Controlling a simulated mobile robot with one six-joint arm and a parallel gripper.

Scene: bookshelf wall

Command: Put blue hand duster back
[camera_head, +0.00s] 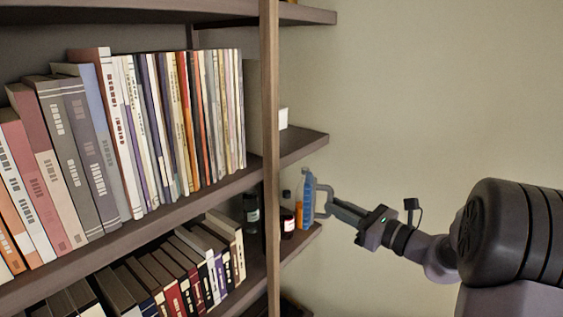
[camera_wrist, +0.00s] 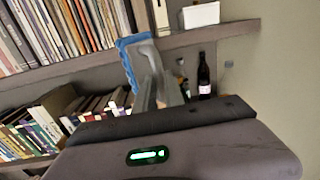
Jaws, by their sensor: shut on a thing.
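The blue hand duster (camera_head: 307,198) is upright in the head view, at the right end of the bookshelf, beside the bottles on the lower shelf. It also shows in the wrist view (camera_wrist: 128,58), left of the fingers. My gripper (camera_head: 321,201) reaches in from the right and is shut on the duster. In the wrist view my gripper (camera_wrist: 152,68) covers part of the duster. I cannot tell whether the duster touches the shelf.
A dark bottle (camera_head: 287,222) and an orange item (camera_head: 299,215) stand close to the duster on the lower shelf (camera_head: 301,240). A wooden post (camera_head: 270,150) rises left of them. Rows of books (camera_head: 160,125) fill the shelves at left. The wall side at right is clear.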

